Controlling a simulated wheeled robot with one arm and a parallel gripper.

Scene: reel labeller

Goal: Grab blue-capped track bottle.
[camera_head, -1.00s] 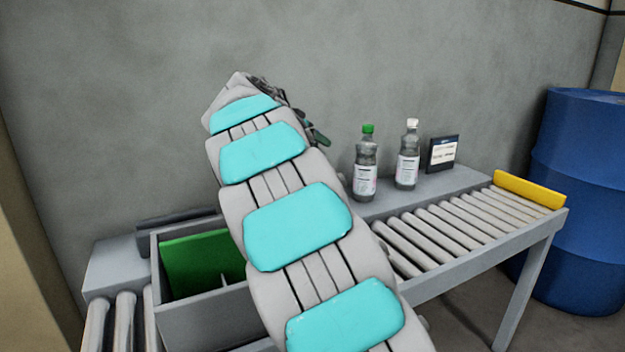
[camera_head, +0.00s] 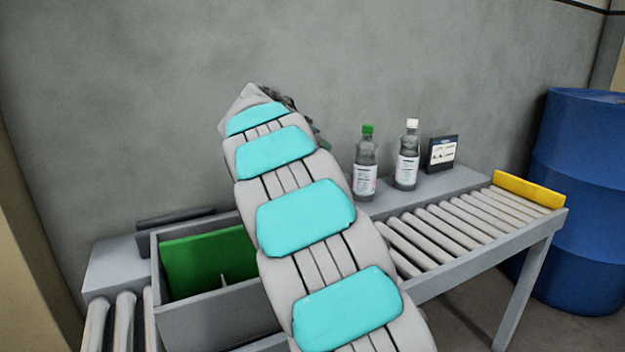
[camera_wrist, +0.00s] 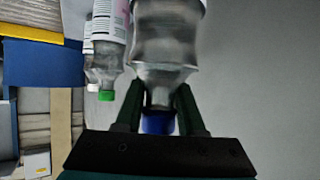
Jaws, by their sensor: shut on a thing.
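In the wrist view the blue-capped bottle (camera_wrist: 165,50) is large and close, seen upside down, with a clear grey body and a blue cap (camera_wrist: 158,122). My gripper (camera_wrist: 158,100) is shut on its neck, with one dark finger on each side just beside the cap. In the head view my own arm hides this bottle and most of my gripper.
A green-capped bottle (camera_head: 366,168) and a white-capped bottle (camera_head: 407,160) stand upright on the ledge beside a small dark sign (camera_head: 442,153). A roller conveyor (camera_head: 460,225) with a yellow end stop (camera_head: 528,190) lies right. A grey bin (camera_head: 215,325) and blue drum (camera_head: 585,200) flank it.

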